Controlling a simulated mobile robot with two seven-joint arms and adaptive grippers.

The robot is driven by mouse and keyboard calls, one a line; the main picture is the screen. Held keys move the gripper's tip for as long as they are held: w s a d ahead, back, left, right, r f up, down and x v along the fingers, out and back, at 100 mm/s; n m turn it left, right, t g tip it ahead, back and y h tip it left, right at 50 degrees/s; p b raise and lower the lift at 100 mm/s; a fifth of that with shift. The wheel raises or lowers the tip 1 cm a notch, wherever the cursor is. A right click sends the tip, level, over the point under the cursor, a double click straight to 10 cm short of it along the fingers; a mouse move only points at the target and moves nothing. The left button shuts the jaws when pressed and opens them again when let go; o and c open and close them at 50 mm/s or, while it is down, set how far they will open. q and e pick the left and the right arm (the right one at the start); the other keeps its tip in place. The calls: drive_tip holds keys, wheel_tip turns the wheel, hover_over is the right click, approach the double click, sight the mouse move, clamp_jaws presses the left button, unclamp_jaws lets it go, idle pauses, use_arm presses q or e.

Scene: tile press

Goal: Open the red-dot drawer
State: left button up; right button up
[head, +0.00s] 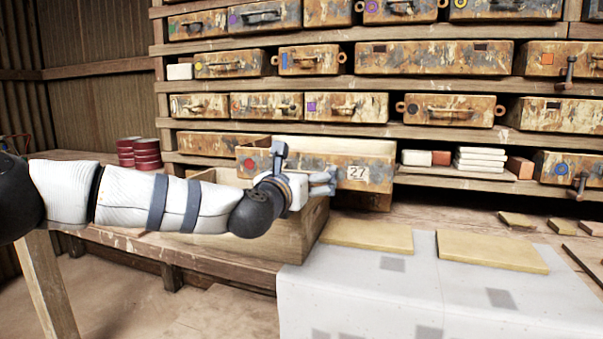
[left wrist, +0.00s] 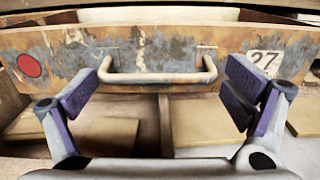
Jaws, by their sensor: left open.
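The red-dot drawer (head: 376,165) is in the lower shelf row, with a red dot at its left and a "27" label at its right. Its front stands out from the shelf, and a pale top or interior shows behind it. In the left wrist view the drawer front (left wrist: 130,45) carries a worn bar handle (left wrist: 160,77). My left gripper (head: 305,172) is in front of the drawer and hides its handle in the head view. In the left wrist view the gripper (left wrist: 168,92) is open, its fingers apart on either side of the handle. My right gripper is not in view.
A wooden crate (head: 270,243) stands below the drawer. Tan boards (head: 368,236) lie on a pale sheet (head: 400,305) at right. Red cans (head: 140,153) stand at left. Other dotted drawers fill the shelves, and tiles (head: 481,160) are stacked to the right.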

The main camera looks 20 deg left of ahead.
use_arm(q)
drive_tip(key=shift+s+r, duration=0.1)
drive_tip(key=shift+r, duration=0.05)
drive_tip(key=s, duration=1.2)
drive_tip(key=shift+a, duration=0.25)
drive_tip(key=shift+w, duration=0.1)
